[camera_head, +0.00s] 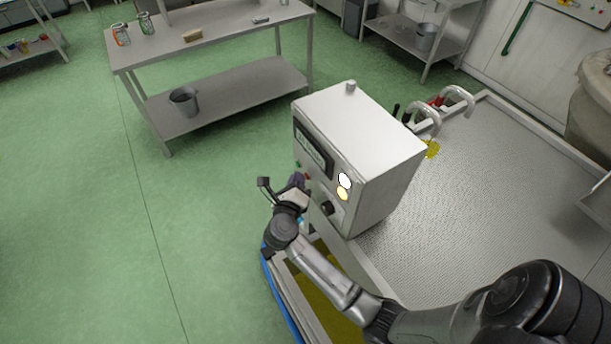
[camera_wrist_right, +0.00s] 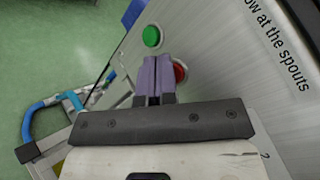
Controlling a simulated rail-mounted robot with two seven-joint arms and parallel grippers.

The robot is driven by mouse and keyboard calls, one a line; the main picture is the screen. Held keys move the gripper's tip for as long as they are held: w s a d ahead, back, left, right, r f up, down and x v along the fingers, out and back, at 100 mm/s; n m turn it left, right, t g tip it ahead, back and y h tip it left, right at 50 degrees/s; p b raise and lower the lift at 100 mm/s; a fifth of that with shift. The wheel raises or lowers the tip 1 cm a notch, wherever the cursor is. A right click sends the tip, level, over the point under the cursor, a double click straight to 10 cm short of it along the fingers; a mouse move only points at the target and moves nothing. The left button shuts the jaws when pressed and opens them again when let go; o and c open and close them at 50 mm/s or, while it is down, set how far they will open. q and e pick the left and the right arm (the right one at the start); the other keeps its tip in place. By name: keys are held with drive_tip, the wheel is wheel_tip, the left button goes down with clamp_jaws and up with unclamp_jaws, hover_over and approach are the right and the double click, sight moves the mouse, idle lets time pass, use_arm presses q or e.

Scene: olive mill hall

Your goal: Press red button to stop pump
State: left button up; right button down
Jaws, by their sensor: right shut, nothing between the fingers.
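The red button (camera_wrist_right: 180,72) is on the face of the grey control box (camera_head: 365,130). In the right wrist view it shows just right of my right gripper's fingertips (camera_wrist_right: 155,62), which partly cover it. The green button (camera_wrist_right: 152,36) is beyond the fingertips. The gripper is shut with nothing between its purple fingers. In the head view my right gripper (camera_head: 297,180) is close to the lower left of the box's front panel, and a bit of the red button (camera_head: 307,176) shows beside it. I cannot tell whether the fingers touch the button. My left gripper is not in view.
The box also has a dark display (camera_head: 314,150), lit white and yellow lamps (camera_head: 344,181) and a black knob (camera_head: 327,208). A metal table (camera_head: 215,35) with a bucket (camera_head: 184,101) on its lower shelf stands behind. Green floor is open at left.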

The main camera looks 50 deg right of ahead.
drive_tip(key=shift+d, duration=0.15)
idle(0.5)
drive_tip(key=shift+w+a, duration=0.1)
drive_tip(key=shift+a, duration=0.7)
drive_tip(key=shift+w, duration=0.1)
drive_tip(key=shift+w+a+b, duration=0.25)
drive_tip(key=shift+a, duration=0.55)
drive_tip(key=shift+w+a+b, duration=0.2)
drive_tip(key=shift+a, duration=0.6)
drive_tip(key=shift+w+a+b, duration=0.25)
drive_tip(key=shift+a, duration=0.55)
